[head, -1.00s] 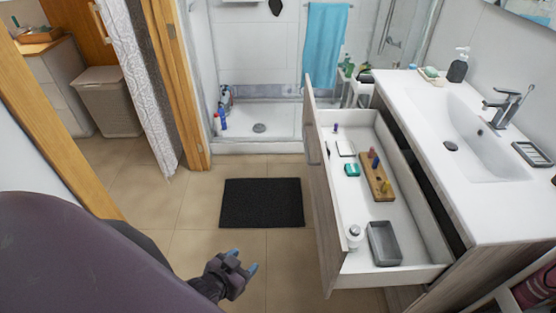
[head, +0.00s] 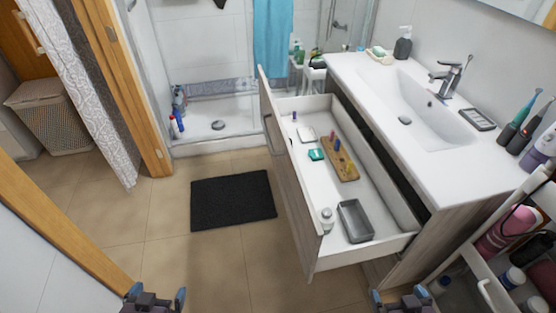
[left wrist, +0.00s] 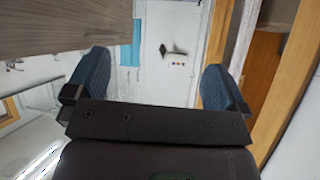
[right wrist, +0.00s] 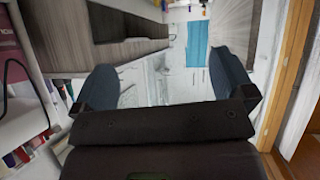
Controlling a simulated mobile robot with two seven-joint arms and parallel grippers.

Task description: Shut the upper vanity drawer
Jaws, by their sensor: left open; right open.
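The upper vanity drawer (head: 305,226) is pulled far out from under the white washbasin top (head: 343,80). Its wood-grain front (head: 283,165) faces left. My right gripper (head: 402,299) is open and empty at the bottom edge, below the vanity. Wood-grain panelling (left wrist: 75,25) shows in the left wrist view.
A cart (head: 490,270) with bottles and a pink item stands at the lower right, close to my right gripper. A dark mat (head: 233,200) lies on the tiled floor left of the drawer. A wooden door frame (head: 125,85) stands at the left.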

